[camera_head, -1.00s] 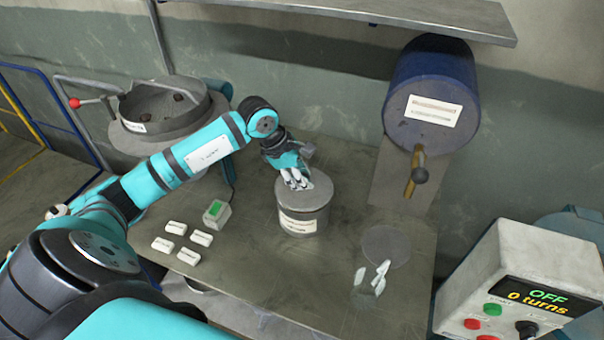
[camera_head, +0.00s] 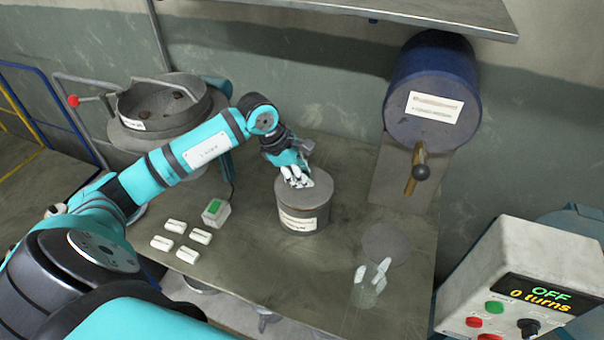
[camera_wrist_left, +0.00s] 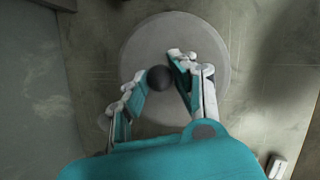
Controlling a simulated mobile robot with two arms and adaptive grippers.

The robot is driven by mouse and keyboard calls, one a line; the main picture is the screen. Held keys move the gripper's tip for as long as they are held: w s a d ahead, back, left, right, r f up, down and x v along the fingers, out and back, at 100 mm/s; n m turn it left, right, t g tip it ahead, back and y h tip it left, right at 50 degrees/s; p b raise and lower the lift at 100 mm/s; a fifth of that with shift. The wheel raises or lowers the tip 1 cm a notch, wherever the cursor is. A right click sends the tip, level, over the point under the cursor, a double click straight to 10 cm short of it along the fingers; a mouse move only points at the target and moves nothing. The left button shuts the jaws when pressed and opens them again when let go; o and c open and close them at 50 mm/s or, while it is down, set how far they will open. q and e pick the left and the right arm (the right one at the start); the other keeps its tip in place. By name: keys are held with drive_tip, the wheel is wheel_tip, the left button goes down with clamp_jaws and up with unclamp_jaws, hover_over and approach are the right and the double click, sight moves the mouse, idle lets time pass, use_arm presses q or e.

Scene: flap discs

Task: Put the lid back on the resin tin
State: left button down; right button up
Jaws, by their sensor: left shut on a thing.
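The resin tin (camera_head: 303,220) is a squat grey drum with a pale label, upright on the metal bench. Its flat grey lid (camera_head: 318,190) lies level across the top; I see no clear gap under it. In the left wrist view the lid (camera_wrist_left: 200,35) is a round grey disc with a dark ball knob (camera_wrist_left: 159,79). My left gripper (camera_head: 296,179) is over the lid, its fingers either side of the knob and shut on it. The fingers also show in the left wrist view (camera_wrist_left: 158,66). They hide the knob in the head view. My right gripper is not in view.
Several white blocks (camera_head: 188,255) and a small device with a green screen (camera_head: 216,212) lie left of the tin. A dark disc (camera_head: 386,246) and a clear vessel with white pieces (camera_head: 366,292) are at right. A blue drum (camera_head: 430,85) stands behind.

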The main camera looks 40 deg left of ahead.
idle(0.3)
use_arm(q)
drive_tip(key=shift+b, duration=0.3)
idle(0.4)
drive_tip(key=shift+f+b, duration=0.2)
drive_tip(key=shift+b, duration=0.5)
idle(1.0)
drive_tip(key=c, duration=0.5)
unclamp_jaws()
drive_tip(key=shift+r, duration=0.15)
drive_tip(key=shift+r+p, duration=1.75)
drive_tip(key=shift+r, duration=1.65)
